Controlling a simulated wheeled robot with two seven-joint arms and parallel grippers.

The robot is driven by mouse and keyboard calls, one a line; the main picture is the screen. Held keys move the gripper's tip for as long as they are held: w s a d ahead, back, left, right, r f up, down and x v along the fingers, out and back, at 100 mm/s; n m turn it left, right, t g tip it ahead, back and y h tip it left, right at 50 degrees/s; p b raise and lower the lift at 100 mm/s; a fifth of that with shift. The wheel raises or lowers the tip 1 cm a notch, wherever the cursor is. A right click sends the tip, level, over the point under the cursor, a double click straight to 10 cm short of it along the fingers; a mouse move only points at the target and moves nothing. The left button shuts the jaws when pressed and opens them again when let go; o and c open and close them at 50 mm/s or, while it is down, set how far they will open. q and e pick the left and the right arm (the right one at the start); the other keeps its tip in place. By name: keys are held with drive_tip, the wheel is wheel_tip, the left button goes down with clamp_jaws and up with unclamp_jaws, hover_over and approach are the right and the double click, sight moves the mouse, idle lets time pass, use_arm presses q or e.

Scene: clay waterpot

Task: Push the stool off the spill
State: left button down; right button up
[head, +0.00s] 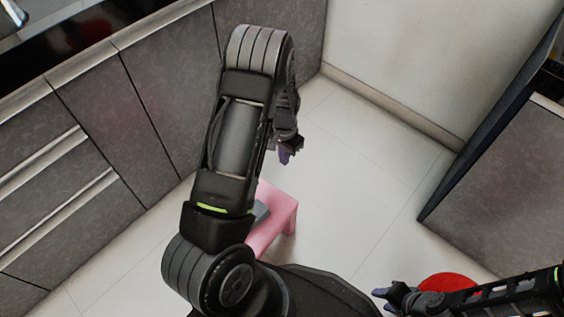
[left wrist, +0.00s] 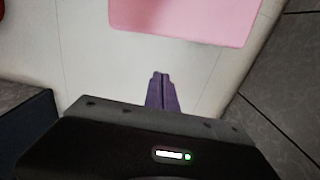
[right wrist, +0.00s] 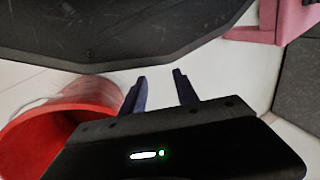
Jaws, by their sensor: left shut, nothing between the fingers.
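The pink stool (head: 283,212) stands on the floor, partly hidden behind my left arm in the head view. Its pink top also shows at the upper edge of the left wrist view (left wrist: 185,18), and part of it is at the upper right of the right wrist view (right wrist: 275,32). My left gripper (head: 288,156) is shut and empty, apart from the stool, above it in the head view. Its purple fingers (left wrist: 160,74) are together, pointing toward the stool. My right gripper (head: 379,299) is open and empty; its fingers (right wrist: 160,76) are spread. I cannot make out the spill.
A red bucket (head: 452,281) stands beside my right gripper and shows in the right wrist view (right wrist: 35,138). Grey cabinets (head: 150,110) line the left. A dark-edged grey unit (head: 500,190) stands at the right.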

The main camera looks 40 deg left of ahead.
use_arm(q)
drive_tip(key=s+f+b, duration=0.4)
drive_tip(key=f, duration=0.4)
drive_tip(key=shift+a+f, duration=0.15)
drive_tip(key=shift+f, duration=0.1)
